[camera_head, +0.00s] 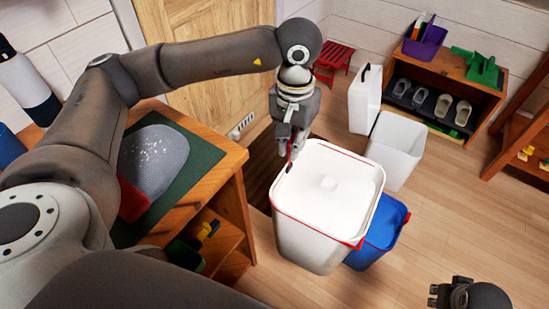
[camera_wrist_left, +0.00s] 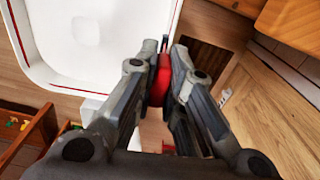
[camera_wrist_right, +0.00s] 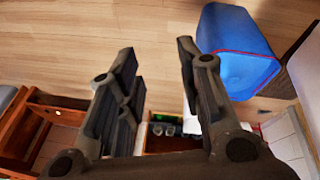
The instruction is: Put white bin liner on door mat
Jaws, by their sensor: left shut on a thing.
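The white bin liner (camera_head: 315,235) is a large box-like white thing with a red rim. My left gripper (camera_head: 290,150) is at its far left rim, shut on a red part of it. In the left wrist view, the fingers (camera_wrist_left: 160,75) pinch this red piece, and the white liner (camera_wrist_left: 95,45) fills the upper left. The door mat (camera_head: 262,165) is dark brown and lies by the wooden door, partly hidden by the liner; it also shows in the left wrist view (camera_wrist_left: 200,58). My right gripper (camera_wrist_right: 156,55) is open and empty; it shows at the lower right of the head view (camera_head: 450,295).
A blue bin (camera_head: 385,240) stands partly behind the liner. A white bin (camera_head: 398,145) and a white container (camera_head: 365,98) stand beyond it. A wooden table (camera_head: 225,145) is at left, and a shoe shelf (camera_head: 480,100) at the back right. Floor at right is clear.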

